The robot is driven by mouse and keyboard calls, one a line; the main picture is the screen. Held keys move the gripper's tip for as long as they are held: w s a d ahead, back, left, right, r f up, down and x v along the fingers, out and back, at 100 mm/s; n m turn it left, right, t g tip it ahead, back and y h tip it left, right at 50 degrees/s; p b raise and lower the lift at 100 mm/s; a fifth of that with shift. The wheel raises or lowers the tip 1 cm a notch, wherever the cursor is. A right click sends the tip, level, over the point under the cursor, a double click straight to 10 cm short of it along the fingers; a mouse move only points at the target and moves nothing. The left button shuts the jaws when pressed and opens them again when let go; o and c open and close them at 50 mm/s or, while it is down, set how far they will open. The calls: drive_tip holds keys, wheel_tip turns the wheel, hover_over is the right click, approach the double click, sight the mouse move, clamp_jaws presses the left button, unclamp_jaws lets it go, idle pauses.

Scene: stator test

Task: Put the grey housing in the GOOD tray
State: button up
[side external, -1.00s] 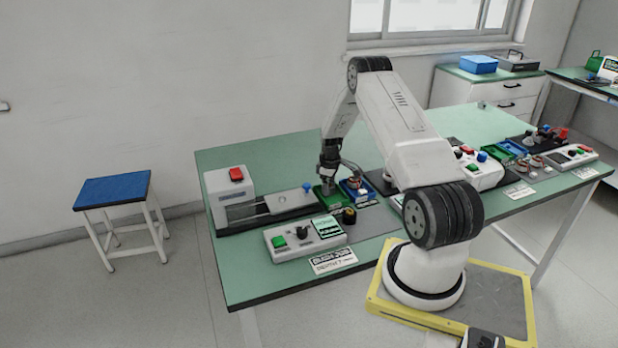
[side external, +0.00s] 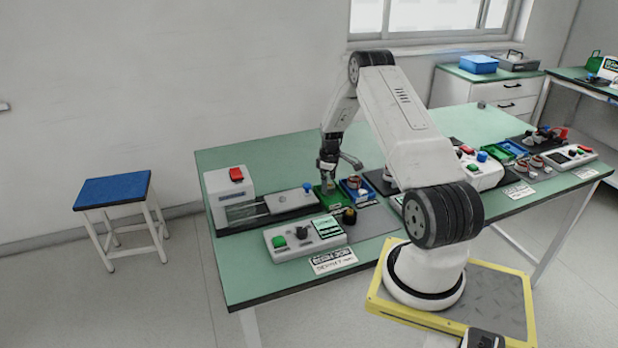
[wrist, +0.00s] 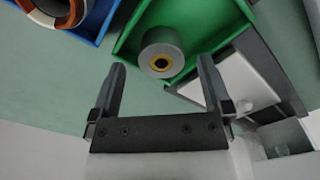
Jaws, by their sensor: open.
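The grey housing (wrist: 162,52) is a short grey cylinder with a yellow ring and a dark hole in its end. In the wrist view it rests in the green tray (wrist: 207,14), near one edge. The green tray also shows in the side view (side external: 319,203), just below my gripper (side external: 328,180); its label is too small to read. In the wrist view my gripper (wrist: 161,63) is open, its fingers on either side of the housing with gaps to both. In the side view the housing is too small to tell apart from my fingers.
A blue tray (wrist: 85,32) with an orange and white ring part stands beside the green tray. A white tester with a red button (side external: 237,174) and a control box with a green button (side external: 279,241) are nearby. The back left of the green table (side external: 270,155) is clear.

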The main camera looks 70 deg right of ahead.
drive_tip(key=shift+s+a+r, duration=0.1)
drive_tip(key=shift+a+r, duration=0.05)
drive_tip(key=shift+r, duration=1.3)
drive_tip(key=shift+a+r, duration=0.1)
drive_tip(key=shift+r, duration=1.35)
drive_tip(key=shift+a, duration=0.15)
drive_tip(key=w+a+r, duration=0.2)
drive_tip(key=a+r, duration=0.1)
drive_tip(key=a, duration=0.5)
drive_tip(key=w+a+r+t, duration=0.1)
drive_tip(key=w+a+r, duration=0.15)
drive_tip(key=a, duration=0.45)
drive_tip(key=w+a+r, duration=0.2)
drive_tip(key=a+r, duration=0.1)
drive_tip(key=a, duration=0.5)
drive_tip(key=s+a+r, duration=0.1)
drive_tip(key=s+a, duration=0.4)
drive_tip(key=a, duration=0.4)
drive_tip(key=s+a+r+t, duration=0.1)
drive_tip(key=s+a, duration=0.4)
drive_tip(key=a, duration=0.5)
drive_tip(key=shift+s+r, duration=0.25)
drive_tip(key=shift+r, duration=0.3)
